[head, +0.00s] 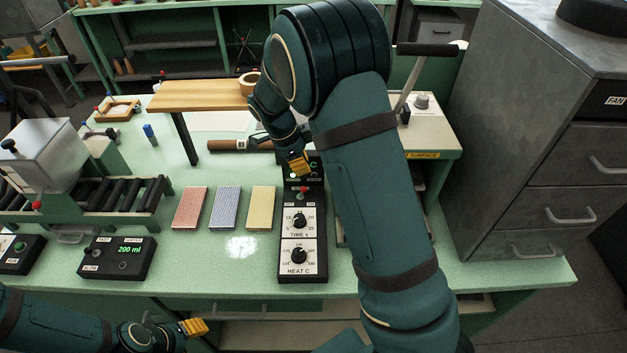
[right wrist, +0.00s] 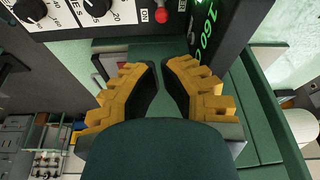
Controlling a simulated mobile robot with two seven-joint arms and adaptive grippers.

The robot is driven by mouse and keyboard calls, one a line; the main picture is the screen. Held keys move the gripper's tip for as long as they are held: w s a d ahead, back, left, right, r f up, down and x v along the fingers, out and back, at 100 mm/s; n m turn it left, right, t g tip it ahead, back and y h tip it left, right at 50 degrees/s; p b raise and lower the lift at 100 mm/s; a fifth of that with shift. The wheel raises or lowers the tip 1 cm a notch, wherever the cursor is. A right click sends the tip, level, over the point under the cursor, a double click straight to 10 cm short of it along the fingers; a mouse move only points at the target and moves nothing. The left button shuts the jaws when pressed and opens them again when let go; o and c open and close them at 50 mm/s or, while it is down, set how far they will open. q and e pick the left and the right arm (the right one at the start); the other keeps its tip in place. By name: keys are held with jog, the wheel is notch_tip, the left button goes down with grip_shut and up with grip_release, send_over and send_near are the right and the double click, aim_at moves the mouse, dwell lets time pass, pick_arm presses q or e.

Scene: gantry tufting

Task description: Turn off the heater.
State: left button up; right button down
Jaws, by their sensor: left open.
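The black control panel (head: 317,270) stands on the green bench. It has a TIME knob (head: 299,221), a HEAT knob (head: 299,255), a red-tipped control (head: 303,190) and a partly hidden green display (head: 313,163). In the right wrist view the red control (right wrist: 161,15) is beside small lettering, and the display (right wrist: 204,30) seems to read 160. My right gripper (head: 298,163) is at the panel's far end; in the right wrist view its fingertips (right wrist: 161,64) are slightly apart, empty, near the red control. My left gripper (head: 194,327) is open, low at the front left.
My right arm covers part of the machine with a lever (head: 428,49) and yellow surface label (head: 422,155). Red (head: 190,208), blue (head: 225,208) and yellow (head: 261,207) blocks lie left of the panel. A black box reading 200 ml (head: 118,258) and a roller stand (head: 135,201) are further left.

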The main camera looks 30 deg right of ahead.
aim_at(302, 189)
jog(key=shift+s, duration=0.15)
jog(key=x, duration=1)
jog(key=shift+w+a+r+g+h+b, duration=0.2)
jog(key=shift+a+g+h+b, duration=0.15)
jog(key=shift+h, duration=0.25)
jog(key=shift+w+a+r+g+h+b, duration=0.2)
jog(key=shift+g+h, duration=0.15)
jog(key=shift+h, duration=0.25)
dwell(0.4)
jog(key=shift+a, duration=0.1)
jog(key=shift+w+a+r+g+h+b, duration=0.1)
jog(key=shift+w+a+g+h+b, duration=0.15)
jog(key=shift+g+h+b, duration=0.35)
jog(key=shift+w+a+r+g+h+b, duration=0.15)
jog(key=shift+a+g+h+b, duration=0.15)
jog(key=shift+h, duration=0.5)
jog(key=shift+w+a+r+h, duration=0.1)
jog(key=shift+a+h, duration=0.15)
jog(key=shift+h, duration=0.15)
jog(key=shift+r, duration=0.15)
